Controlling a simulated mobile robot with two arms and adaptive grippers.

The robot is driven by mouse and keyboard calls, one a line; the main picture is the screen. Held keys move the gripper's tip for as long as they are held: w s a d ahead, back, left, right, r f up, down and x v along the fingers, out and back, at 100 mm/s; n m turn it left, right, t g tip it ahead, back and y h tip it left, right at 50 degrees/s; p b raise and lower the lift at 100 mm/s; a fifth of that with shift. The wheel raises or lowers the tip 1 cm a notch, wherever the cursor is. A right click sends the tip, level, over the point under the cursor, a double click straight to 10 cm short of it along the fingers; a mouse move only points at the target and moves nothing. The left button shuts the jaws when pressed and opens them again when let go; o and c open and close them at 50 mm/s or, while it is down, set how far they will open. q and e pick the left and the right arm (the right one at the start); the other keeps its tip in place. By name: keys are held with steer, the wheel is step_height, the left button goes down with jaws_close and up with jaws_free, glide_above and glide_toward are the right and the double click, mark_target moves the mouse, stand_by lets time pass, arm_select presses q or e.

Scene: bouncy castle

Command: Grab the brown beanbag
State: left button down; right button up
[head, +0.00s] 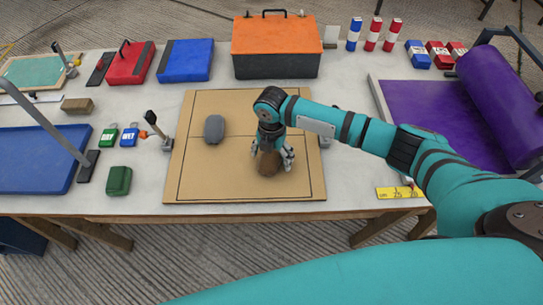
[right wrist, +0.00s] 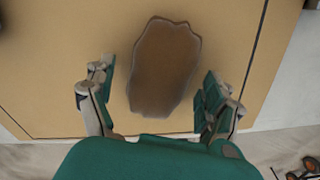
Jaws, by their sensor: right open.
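The brown beanbag (head: 269,165) lies on a tan board (head: 215,175) in the middle of the table. My right gripper (head: 272,158) is over it, pointing down, with its fingers spread. In the right wrist view the brown beanbag (right wrist: 164,68) lies ahead of and between the two open fingers of my right gripper (right wrist: 158,100), with a gap on each side. Nothing is held. My left gripper is not in view.
A grey beanbag-like object (head: 214,129) lies on the board's left half. An orange toolbox (head: 277,48) stands behind the board. A purple roll (head: 497,100) is at right, a blue tray (head: 35,160) at left. A black-tipped post (head: 155,125) stands by the board's left edge.

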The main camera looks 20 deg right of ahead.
steer(key=shift+f, duration=0.15)
steer(key=c, duration=1.6)
steer(key=shift+w, duration=0.1)
steer(key=shift+c, duration=0.5)
